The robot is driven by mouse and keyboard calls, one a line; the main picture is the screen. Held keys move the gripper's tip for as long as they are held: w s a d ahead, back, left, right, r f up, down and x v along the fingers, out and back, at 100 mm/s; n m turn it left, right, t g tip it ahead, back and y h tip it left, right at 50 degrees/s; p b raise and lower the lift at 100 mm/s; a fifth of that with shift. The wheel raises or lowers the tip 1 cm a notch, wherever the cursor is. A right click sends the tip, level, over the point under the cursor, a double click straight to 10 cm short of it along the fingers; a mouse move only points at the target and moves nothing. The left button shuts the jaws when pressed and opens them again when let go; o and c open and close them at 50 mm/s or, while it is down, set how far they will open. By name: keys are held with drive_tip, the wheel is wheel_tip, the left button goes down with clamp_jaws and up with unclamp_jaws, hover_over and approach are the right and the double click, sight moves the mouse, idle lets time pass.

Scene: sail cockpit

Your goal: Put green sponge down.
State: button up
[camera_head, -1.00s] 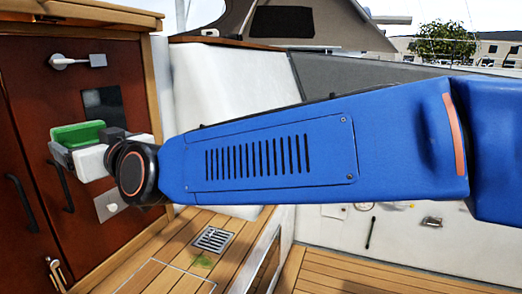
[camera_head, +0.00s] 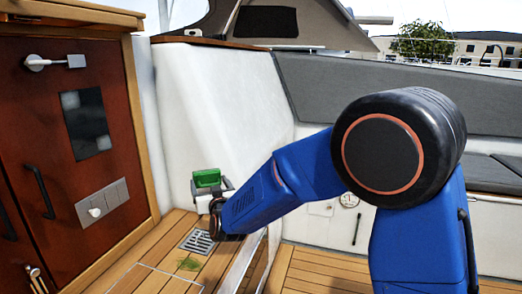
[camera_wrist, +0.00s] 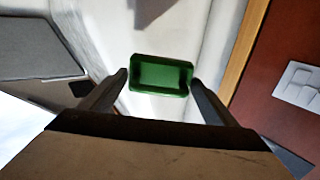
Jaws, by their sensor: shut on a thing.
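The green sponge (camera_head: 207,178) is a small green block held up in front of the white cockpit wall, above the floor near the drain grate. It also shows in the wrist view (camera_wrist: 161,76), between the two dark fingers. My gripper (camera_head: 208,188) is shut on the sponge, one finger at each side of it. In the wrist view my gripper (camera_wrist: 160,84) grips it near the fingertips. The sponge's far side is hidden.
A drain grate (camera_head: 198,241) and a green patch (camera_head: 189,264) lie on the wooden floor (camera_head: 150,268) below. A dark red cabinet (camera_head: 75,150) with handles and a switch panel (camera_head: 102,201) stands at the left. Grey cushions (camera_head: 390,110) line the right side.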

drive_tip(key=w+d+f+m+t+h, duration=0.1)
drive_tip(key=w+d+f+h, duration=0.15)
drive_tip(key=d+f, duration=0.3)
drive_tip(key=w+d+f+m+h, duration=0.1)
drive_tip(key=w+d+f, duration=0.3)
drive_tip(key=d, duration=0.3)
drive_tip(key=d+f+m+h, duration=0.25)
drive_tip(key=d+f, duration=0.35)
drive_tip(key=d, duration=0.6)
drive_tip(key=w+d+f+m+h, duration=0.1)
drive_tip(key=d+f+h, duration=0.2)
drive_tip(key=d+f, duration=0.55)
drive_tip(key=d+f+m+h, duration=0.2)
drive_tip(key=d+f+h, duration=0.15)
drive_tip(key=d, duration=1.05)
drive_tip(key=s+f+n+y, duration=0.3)
drive_tip(key=f+y, duration=0.2)
drive_tip(key=f, duration=0.8)
drive_tip(key=shift+s+d+f, duration=0.2)
drive_tip(key=shift+y, duration=0.25)
